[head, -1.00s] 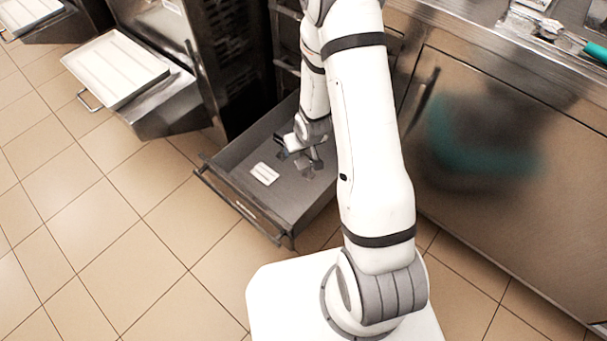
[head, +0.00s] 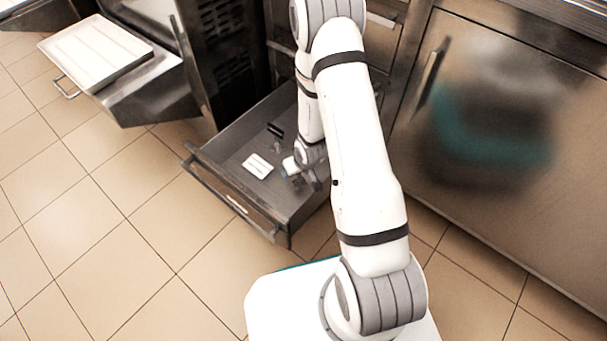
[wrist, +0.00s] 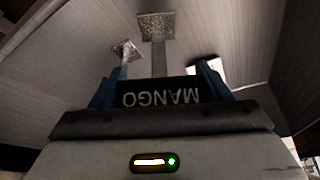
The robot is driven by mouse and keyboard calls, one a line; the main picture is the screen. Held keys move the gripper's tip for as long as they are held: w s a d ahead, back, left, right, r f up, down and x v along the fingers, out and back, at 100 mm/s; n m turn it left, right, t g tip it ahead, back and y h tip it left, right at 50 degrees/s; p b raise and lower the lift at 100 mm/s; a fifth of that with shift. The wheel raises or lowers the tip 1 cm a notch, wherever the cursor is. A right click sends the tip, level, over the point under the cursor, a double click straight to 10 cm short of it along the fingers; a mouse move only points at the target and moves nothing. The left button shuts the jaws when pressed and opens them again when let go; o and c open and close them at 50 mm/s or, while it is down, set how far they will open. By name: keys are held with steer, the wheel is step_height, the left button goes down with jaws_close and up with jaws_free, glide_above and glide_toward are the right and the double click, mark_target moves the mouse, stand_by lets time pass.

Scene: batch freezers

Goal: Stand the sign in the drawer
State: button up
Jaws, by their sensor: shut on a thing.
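The sign, a black plate lettered MANGO (wrist: 160,97), shows upside down in the wrist view between the two blue fingers of my gripper (wrist: 162,76). My gripper is shut on it. In the head view my gripper (head: 293,167) is low inside the open metal drawer (head: 222,172), towards its right side. The sign is too small to tell there. Whether it touches the drawer floor is unclear.
A white card (head: 257,165) lies flat in the drawer left of my gripper, with a small black object (head: 276,129) behind it. Shiny square-ended metal pieces (wrist: 156,26) show ahead of the sign. A white tray (head: 95,52) rests at upper left.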

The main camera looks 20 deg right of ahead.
mark_target(299, 181)
steer(key=shift+f+b, duration=0.5)
steer(key=shift+f, duration=0.95)
steer(key=shift+f, duration=0.1)
steer(key=o, duration=1)
